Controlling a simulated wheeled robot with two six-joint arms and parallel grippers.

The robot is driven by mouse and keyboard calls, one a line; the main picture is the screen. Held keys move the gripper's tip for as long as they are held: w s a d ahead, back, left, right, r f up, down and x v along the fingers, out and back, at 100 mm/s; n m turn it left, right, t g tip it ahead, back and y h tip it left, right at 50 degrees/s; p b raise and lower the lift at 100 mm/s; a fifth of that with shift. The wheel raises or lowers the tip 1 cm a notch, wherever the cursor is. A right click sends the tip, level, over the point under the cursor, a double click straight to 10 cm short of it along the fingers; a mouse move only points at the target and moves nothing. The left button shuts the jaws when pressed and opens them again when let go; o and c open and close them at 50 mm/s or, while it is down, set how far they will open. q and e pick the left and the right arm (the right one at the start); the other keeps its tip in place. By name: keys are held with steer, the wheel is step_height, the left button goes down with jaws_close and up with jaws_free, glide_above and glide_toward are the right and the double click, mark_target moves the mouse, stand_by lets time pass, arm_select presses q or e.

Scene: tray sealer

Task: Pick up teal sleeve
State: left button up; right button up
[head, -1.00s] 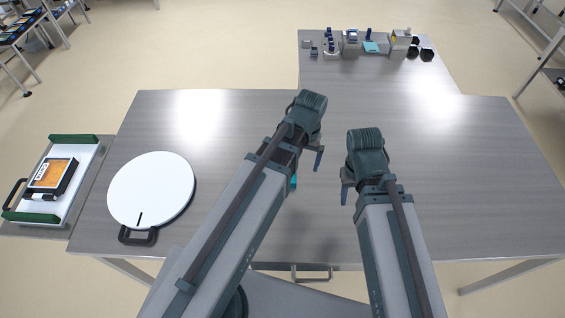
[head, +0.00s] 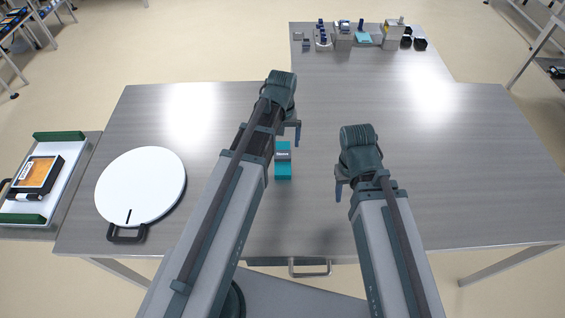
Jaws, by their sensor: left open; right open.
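The teal sleeve (head: 283,171) stands on the steel table between my two arms. It is a small teal box with a dark label band across its upper part. My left gripper (head: 290,132) is open just beyond the sleeve and slightly to its right, apart from it as far as I can see. Much of that gripper is hidden behind its own arm. My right gripper (head: 340,185) is open and empty, to the right of the sleeve with a clear gap.
A white round disc (head: 141,186) with a black handle lies at the table's left. Beyond it a white tray (head: 62,190) with green ends holds an orange-topped box (head: 39,174). Several small items, including a teal one (head: 363,39), stand at the far back. The right side of the table is clear.

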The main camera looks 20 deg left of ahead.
mark_target(283, 154)
arm_select(q)
steer(key=shift+f+b, duration=0.95)
steer(key=shift+f, duration=0.6)
arm_select(e)
steer(key=shift+f, duration=1.5)
arm_select(q)
steer(key=f+b, duration=0.5)
steer(key=shift+w+f, duration=0.15)
steer(key=shift+w, duration=0.15)
arm_select(e)
step_height(283, 154, down, 5)
steer(key=shift+f, duration=0.15)
arm_select(q)
steer(key=shift+c, duration=0.2)
steer(key=c, duration=1.3)
steer(key=shift+r, duration=0.25)
arm_select(e)
steer(key=shift+r, duration=0.2)
